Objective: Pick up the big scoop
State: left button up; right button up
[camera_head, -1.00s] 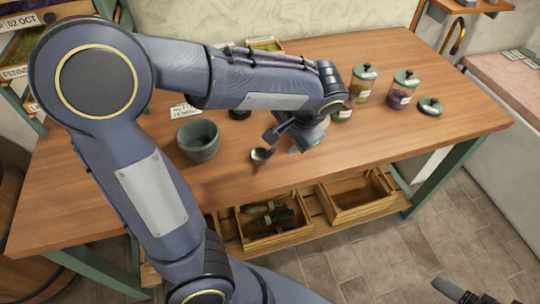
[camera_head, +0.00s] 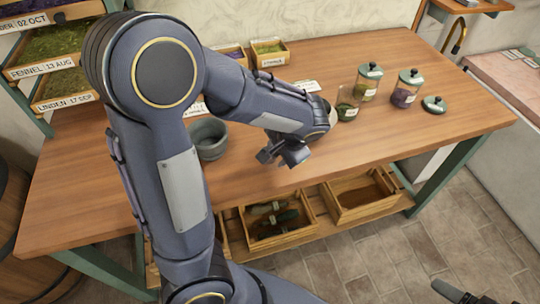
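My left gripper (camera_head: 280,158) hangs above the wooden table near its front edge, seen from above and partly covered by its own wrist. Its two fingers look apart, with nothing clearly seen between them. I cannot make out the big scoop for certain; the gripper and arm cover part of the table. Dark, long items (camera_head: 273,213) lie in the left crate under the table, too small to name. Part of my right gripper (camera_head: 462,294) shows at the bottom right corner; its finger state is unclear.
The table (camera_head: 400,130) is clear at the front right. A grey-green mortar (camera_head: 209,138) stands left of the gripper. Lidded jars (camera_head: 367,82) (camera_head: 406,88), an open jar (camera_head: 347,108) and a loose lid (camera_head: 434,104) stand to the right. Crates (camera_head: 362,196) sit on the lower shelf.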

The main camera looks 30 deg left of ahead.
pick_arm(q)
grip_shut()
dwell(0.3)
jog(key=shift+r, duration=0.6)
jog(key=w+d+r, duration=0.2)
jog(key=d+r, duration=0.9)
jog(key=d, duration=0.2)
jog(key=shift+w+d+r, duration=0.3)
jog(key=shift+d+r, duration=0.1)
